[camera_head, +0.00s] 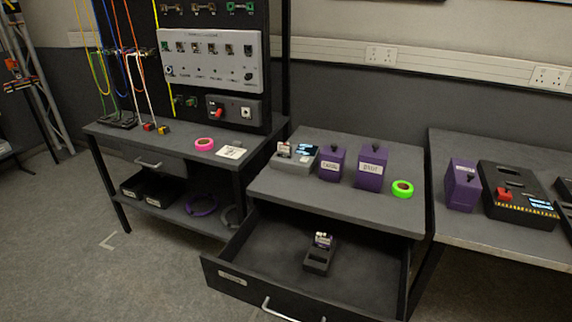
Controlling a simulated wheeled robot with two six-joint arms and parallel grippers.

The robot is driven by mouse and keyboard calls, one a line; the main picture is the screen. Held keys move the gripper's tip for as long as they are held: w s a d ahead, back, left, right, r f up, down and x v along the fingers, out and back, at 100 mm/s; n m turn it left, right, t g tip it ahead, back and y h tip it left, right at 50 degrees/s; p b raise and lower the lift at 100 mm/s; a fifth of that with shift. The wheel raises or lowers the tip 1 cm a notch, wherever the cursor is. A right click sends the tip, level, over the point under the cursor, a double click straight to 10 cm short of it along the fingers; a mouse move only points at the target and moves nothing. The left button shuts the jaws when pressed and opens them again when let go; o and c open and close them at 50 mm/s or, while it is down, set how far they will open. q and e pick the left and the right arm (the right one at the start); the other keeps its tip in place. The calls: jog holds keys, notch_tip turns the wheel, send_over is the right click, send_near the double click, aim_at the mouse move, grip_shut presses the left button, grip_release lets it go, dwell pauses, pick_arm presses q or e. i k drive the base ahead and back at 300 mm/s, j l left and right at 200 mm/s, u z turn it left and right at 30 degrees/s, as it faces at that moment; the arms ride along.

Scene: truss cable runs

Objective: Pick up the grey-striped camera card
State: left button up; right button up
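A small card (323,240) with a pale face stands in a dark holder (318,261) inside the open drawer. Another small pale card (284,149) stands at the left end of a grey device (294,161) with a lit screen on the middle table. The cards are too small for me to tell which one has grey stripes. Neither of my grippers is in view.
The open drawer (244,282) juts out below the middle table (290,186). Purple boxes (371,168) and a green tape roll (402,189) stand on that table. A pink tape roll (204,144) lies on the left bench. The floor at front left is clear.

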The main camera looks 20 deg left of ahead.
aim_at(284, 150)
jog(key=i+j+z, duration=0.1)
jog(key=j+z, duration=0.25)
jog(key=i+j+z, duration=0.1)
jog(key=z, duration=0.25)
jog(key=j+z, duration=0.35)
jog(key=i+j, duration=0.05)
jog(key=j, duration=0.05)
